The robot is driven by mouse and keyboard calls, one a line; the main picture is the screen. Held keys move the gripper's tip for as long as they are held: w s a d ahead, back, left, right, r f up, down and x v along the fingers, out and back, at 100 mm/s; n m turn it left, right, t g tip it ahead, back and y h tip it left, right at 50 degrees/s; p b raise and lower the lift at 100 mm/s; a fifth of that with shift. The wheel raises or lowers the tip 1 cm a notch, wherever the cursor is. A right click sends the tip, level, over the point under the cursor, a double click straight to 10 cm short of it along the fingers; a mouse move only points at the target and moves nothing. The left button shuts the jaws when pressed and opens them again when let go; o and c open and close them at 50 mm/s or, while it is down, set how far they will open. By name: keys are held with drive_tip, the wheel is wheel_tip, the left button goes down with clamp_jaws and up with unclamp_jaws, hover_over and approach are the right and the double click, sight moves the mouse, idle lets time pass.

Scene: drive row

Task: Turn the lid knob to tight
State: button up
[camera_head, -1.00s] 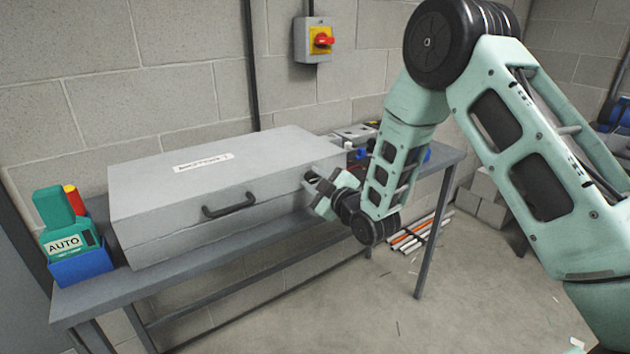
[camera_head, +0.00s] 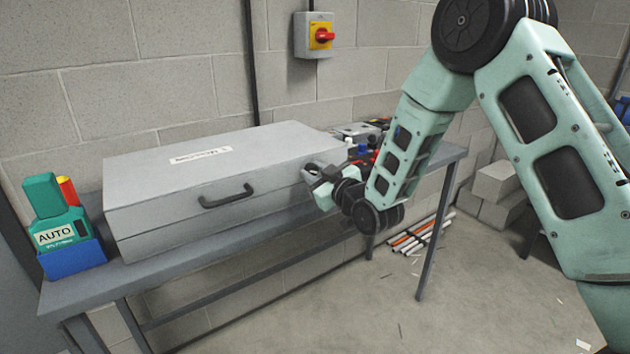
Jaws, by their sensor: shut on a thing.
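A large grey box with a flat lid (camera_head: 220,165) lies on the workbench, with a label on top and a black handle (camera_head: 226,197) on its front. My gripper (camera_head: 314,181) is at the front right corner of the box, just below the lid's top edge. Its jaws are shut on a small part there, which I take for the lid knob. The fingers and wrist hide the knob, so its setting cannot be read.
A blue holder (camera_head: 73,259) with a green device marked AUTO stands at the bench's left end. Small items (camera_head: 362,132) lie behind the box at right. A red and yellow switch (camera_head: 322,36) is on the wall. Rods (camera_head: 420,234) and blocks (camera_head: 497,195) lie on the floor.

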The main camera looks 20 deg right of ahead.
drive_tip(key=m+b, duration=0.3)
drive_tip(key=m, duration=0.3)
drive_tip(key=shift+d+f+m, duration=0.1)
drive_tip(key=shift+f+m, duration=0.05)
drive_tip(key=shift+m, duration=0.15)
drive_tip(key=m+b, duration=0.1)
drive_tip(key=m, duration=0.3)
drive_tip(key=shift+m, duration=0.7)
drive_tip(key=o, duration=1)
